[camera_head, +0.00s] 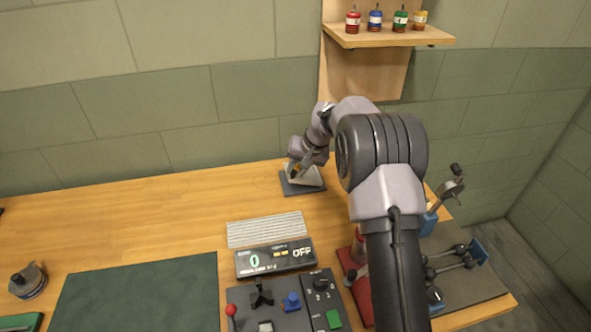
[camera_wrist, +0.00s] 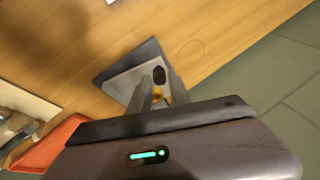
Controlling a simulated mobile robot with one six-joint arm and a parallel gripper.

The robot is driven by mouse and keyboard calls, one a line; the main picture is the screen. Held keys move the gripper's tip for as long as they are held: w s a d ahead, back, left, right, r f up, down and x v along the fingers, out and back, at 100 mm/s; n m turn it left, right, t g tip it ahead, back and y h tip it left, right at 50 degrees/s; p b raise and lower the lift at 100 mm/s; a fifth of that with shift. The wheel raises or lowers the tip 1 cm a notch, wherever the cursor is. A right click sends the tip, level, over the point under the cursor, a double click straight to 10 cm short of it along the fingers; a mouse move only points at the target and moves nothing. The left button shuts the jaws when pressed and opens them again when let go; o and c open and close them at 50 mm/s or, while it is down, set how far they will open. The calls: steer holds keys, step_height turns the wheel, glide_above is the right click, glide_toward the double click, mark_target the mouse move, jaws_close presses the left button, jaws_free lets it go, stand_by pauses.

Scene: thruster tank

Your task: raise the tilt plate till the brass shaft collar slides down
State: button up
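The tilt plate (camera_head: 312,176) is a pale grey plate over a dark base (camera_head: 291,189) near the table's back edge. It looks slanted in the head view, but its angle is hard to judge. In the wrist view the pale plate (camera_wrist: 122,85) lies beyond my fingers. My gripper (camera_wrist: 160,76) is right at it, its two fingers apart with a dark oval piece between or just behind their tips. A small brass-yellow part (camera_wrist: 157,92), perhaps the shaft collar, shows between the fingers. Whether the fingers touch or grip anything is unclear. My gripper (camera_head: 294,173) partly hides the plate in the head view.
A ribbed grey plate (camera_head: 266,230), a display reading 0 and OFF (camera_head: 275,258) and a control panel (camera_head: 265,300) stand in front. A red piece (camera_head: 356,285) lies beside my arm. A shelf (camera_head: 385,38) holds small bottles. The table left of the plate is clear.

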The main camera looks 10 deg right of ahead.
steer(key=shift+o, duration=1.1)
steer(key=p+v, duration=0.5)
steer(key=v, duration=1.2)
steer(key=shift+r, duration=0.15)
steer(key=shift+s, duration=0.1)
steer(key=s+a+r+b, duration=0.1)
steer(key=s+a+r, duration=0.2)
steer(key=s, duration=0.6)
steer(key=s+a+r+t+b, duration=0.1)
steer(key=s+a+r, duration=0.2)
steer(key=s, duration=0.5)
steer(key=s+a+r+b, duration=0.1)
steer(key=s+a+r, duration=0.2)
steer(key=s, duration=0.6)
steer(key=s+a+f+m, duration=0.1)
steer(key=s+f, duration=0.4)
steer(key=s, duration=0.5)
steer(key=shift+s+h, duration=0.4)
